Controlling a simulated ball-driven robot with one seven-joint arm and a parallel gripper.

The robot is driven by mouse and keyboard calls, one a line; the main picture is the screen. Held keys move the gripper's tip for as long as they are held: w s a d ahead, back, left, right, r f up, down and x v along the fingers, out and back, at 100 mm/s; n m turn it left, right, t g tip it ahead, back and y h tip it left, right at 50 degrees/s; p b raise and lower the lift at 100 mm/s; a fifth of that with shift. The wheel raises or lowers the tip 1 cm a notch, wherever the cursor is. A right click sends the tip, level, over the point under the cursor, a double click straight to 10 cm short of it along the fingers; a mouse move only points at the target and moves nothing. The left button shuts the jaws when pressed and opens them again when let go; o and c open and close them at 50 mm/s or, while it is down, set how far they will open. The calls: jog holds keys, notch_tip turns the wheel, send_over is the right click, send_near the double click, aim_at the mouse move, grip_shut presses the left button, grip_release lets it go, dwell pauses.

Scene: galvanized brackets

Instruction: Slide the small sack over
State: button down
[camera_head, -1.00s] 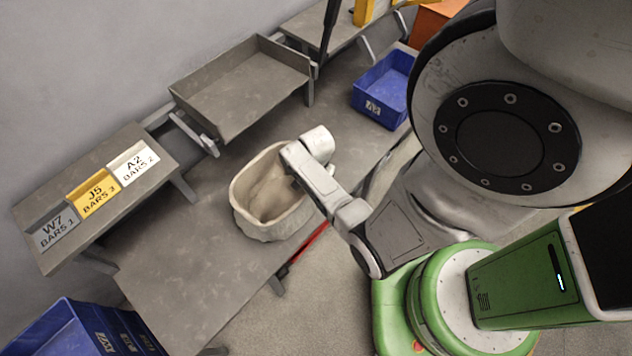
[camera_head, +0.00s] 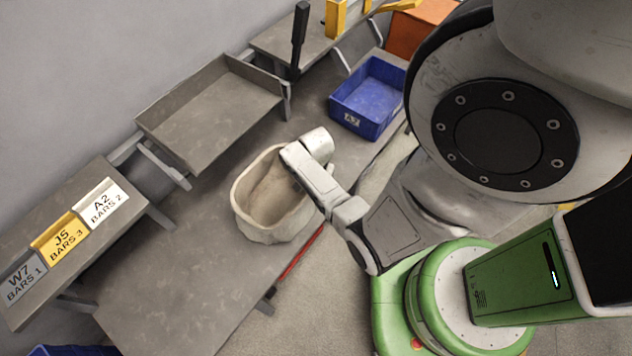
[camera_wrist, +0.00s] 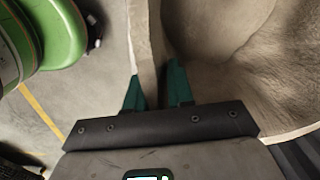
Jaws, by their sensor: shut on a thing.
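The small sack (camera_head: 272,222) is a beige, open-topped bag standing upright on the grey bench, near its front edge. Its mouth is open and it looks empty. My gripper (camera_wrist: 157,78) is shut on the sack's rim, one green finger inside and one outside. The sack's wall (camera_wrist: 146,45) runs up between the fingers in the wrist view. In the head view my wrist covers the sack's right rim and hides the fingertips.
A grey tray (camera_head: 262,92) stands behind the sack, and a blue bin (camera_head: 347,122) lies farther along the bench. A shelf with labels, including a yellow one (camera_head: 60,238), is at left. The bench (camera_head: 185,275) left of the sack is clear. A red bar (camera_head: 300,252) runs along the front edge.

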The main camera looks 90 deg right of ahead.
jog(key=shift+s+d, duration=0.15)
jog(key=shift+d, duration=0.15)
jog(key=c, duration=0.9)
grip_release()
notch_tip(320, 180, up, 11)
jog(key=shift+f+p, duration=0.1)
jog(key=shift+p, duration=0.65)
